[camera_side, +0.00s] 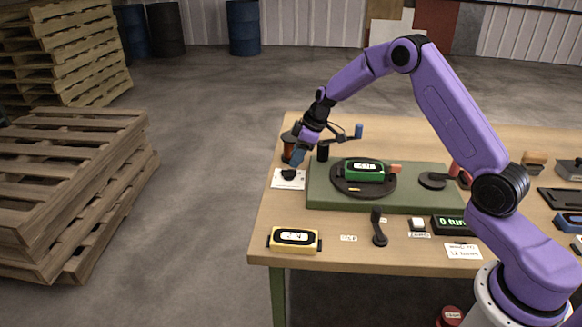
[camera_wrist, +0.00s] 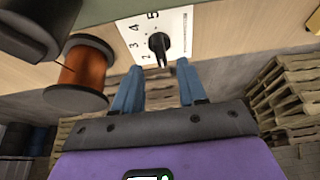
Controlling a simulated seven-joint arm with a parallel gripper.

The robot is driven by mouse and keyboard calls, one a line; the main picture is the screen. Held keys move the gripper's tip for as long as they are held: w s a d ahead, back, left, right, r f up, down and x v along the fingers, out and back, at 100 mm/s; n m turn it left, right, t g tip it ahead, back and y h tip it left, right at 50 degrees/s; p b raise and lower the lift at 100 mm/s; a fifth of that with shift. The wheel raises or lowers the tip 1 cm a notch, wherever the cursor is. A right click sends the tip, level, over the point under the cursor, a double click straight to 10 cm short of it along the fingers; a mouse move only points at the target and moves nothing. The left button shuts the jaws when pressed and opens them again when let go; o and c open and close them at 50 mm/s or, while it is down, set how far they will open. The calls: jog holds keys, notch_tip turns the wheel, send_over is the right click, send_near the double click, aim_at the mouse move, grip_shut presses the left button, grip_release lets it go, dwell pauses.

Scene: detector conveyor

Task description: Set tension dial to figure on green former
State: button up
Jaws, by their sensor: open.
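The tension dial is a black knob (camera_wrist: 159,45) on a white plate with numerals; 2, 3, 4 and 5 can be made out in the wrist view. In the side view the dial (camera_side: 289,175) is at the bench's left edge. My gripper (camera_wrist: 159,84) has blue fingers spread apart, with the knob just beyond their tips and between them; nothing is held. In the side view my gripper (camera_side: 298,156) is just above the dial. The green former (camera_side: 379,173) sits on a dark round turntable; its white label bears a figure too small to read surely.
A copper wire spool (camera_wrist: 84,72) stands close beside the dial. A yellow former (camera_side: 308,244) with its own label lies at the bench's front left. A black crank handle (camera_side: 379,236) and a turns counter (camera_side: 452,225) are along the front. Pallets (camera_side: 70,190) stand left of the bench.

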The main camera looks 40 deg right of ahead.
aim_at(289, 170)
jog(key=shift+x, duration=2.3)
grip_shut()
